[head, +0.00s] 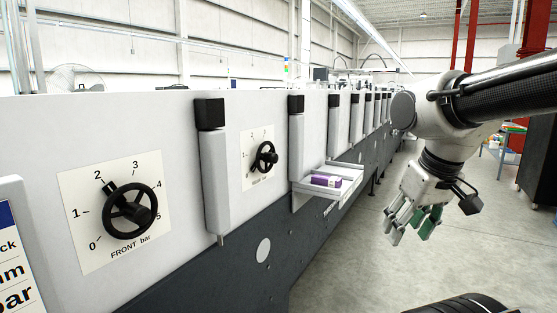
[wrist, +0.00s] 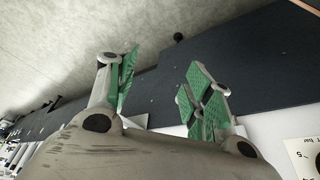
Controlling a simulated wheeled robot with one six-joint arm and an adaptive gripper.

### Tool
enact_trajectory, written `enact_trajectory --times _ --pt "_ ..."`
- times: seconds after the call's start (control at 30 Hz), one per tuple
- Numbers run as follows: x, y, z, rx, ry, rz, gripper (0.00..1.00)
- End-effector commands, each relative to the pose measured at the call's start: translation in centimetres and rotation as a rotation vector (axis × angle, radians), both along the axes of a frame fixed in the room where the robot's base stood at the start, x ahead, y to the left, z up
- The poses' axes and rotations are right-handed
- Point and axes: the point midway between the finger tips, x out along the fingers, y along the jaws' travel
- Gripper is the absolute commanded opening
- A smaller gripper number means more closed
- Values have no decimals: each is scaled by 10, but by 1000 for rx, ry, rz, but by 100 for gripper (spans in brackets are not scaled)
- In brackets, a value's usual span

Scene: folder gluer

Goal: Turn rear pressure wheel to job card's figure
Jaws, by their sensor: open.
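The rear pressure wheel (head: 264,158) is a small black handwheel on a white dial plate (head: 248,143), on the machine's side beyond the front wheel. Its numbers and setting are too small to read. The job card (head: 15,250) is cut off by the left edge; only "ck", "m" and "bar" show, and its figure is not visible. My gripper (head: 410,222) is open and empty over the aisle, right of the machine and apart from the wheel. Its green-padded fingers show spread in the wrist view (wrist: 163,88).
The front wheel (head: 131,206) on its "FRONT bar" plate is nearest. Upright grey guards with black caps (head: 210,114) stand out beside both dials. A tray (head: 318,190) holding a purple box (head: 326,181) juts out right of the rear wheel. The aisle floor is clear.

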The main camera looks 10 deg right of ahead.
Motion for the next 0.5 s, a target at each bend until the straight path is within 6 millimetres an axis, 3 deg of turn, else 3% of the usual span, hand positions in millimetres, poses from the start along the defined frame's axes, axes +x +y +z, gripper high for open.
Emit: enact_trajectory --times 0.33,0.5 --pt "8 -11 -23 24 122 -72 51" --pt "19 -6 -41 122 209 -156 51"
